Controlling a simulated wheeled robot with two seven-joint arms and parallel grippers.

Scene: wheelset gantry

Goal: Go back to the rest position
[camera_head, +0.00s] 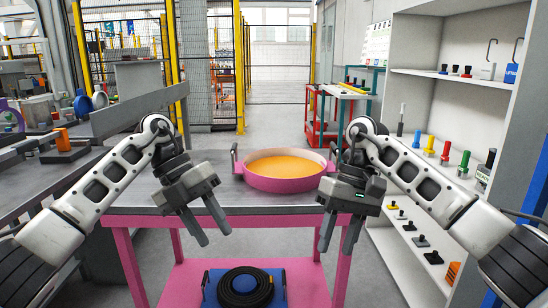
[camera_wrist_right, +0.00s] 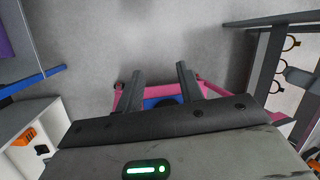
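My left gripper (camera_head: 214,237) hangs in front of the pink-legged table, its two fingers pointing down and apart with nothing between them. My right gripper (camera_head: 335,252) hangs to the right of it, also open and empty. The right fingers show apart in the right wrist view (camera_wrist_right: 160,72), above the floor and the table's lower level. A pink round pan (camera_head: 284,183) with orange contents stands on the grey tabletop (camera_head: 225,197), behind and between the grippers, touching neither. The right gripper's arm hides part of the pan's right handle side.
A blue tray with a coiled black hose (camera_head: 245,287) lies on the pink lower shelf. A white shelf unit (camera_head: 412,127) with tools and coloured items stands at the right. A grey bench (camera_head: 40,177) with parts is at the left. A red and teal cart (camera_head: 325,115) stands behind.

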